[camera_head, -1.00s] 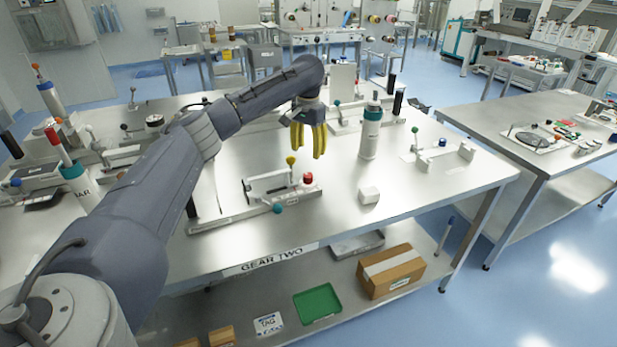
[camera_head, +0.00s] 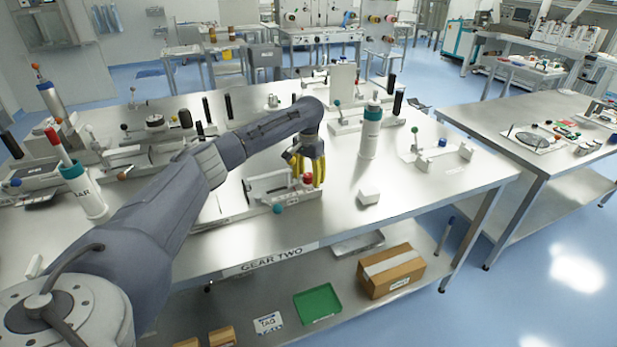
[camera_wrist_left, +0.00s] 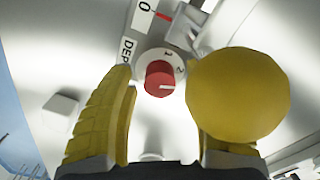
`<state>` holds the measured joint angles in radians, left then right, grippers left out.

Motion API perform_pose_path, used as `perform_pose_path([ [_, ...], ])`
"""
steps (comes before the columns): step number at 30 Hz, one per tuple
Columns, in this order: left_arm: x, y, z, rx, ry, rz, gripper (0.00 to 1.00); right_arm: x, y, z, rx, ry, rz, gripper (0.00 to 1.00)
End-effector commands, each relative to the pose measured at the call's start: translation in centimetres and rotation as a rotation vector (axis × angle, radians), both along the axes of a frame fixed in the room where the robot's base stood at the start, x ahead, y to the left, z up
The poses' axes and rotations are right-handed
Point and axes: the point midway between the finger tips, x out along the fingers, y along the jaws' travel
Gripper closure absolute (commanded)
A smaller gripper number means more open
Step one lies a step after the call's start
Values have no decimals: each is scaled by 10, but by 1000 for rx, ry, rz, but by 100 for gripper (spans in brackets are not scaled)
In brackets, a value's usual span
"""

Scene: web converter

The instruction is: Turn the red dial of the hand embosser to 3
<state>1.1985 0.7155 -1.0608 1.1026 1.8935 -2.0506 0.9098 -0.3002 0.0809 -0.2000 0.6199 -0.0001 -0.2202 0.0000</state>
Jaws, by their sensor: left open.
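The hand embosser (camera_head: 262,197) stands near the front edge of the table, with a teal knob (camera_head: 277,208) at its front. Its red dial (camera_head: 308,178) shows between my left gripper's fingers in the head view. My left gripper (camera_head: 308,172) is open, its yellow fingers pointing down around or just above the dial. In the left wrist view the red dial (camera_wrist_left: 160,78) lies beyond the fingers, on a pale disc with 1 and 2 readable. A large yellow ball (camera_wrist_left: 238,95) hides most of the right finger and part of the disc. The 3 is not visible.
A white block (camera_head: 368,196) lies right of the embosser. A white bottle with a teal top (camera_head: 369,135) stands behind it. Other lever devices (camera_head: 438,152) stand to the right and left. The table front right of the embosser is mostly clear.

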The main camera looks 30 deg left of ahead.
Motion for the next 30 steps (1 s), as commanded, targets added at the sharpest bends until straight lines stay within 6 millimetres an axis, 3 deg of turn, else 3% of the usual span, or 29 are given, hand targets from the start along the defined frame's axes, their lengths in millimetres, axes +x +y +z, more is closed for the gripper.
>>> perform_pose_path([
  [6,0,0,0,0,0,0,46,0,1,0,1,0,0,56],
  [20,0,0,0,0,0,1,99,0,2,0,2,0,-1,56],
  [30,0,0,0,-1,0,-1,100,0,2,0,2,0,-1,56],
])
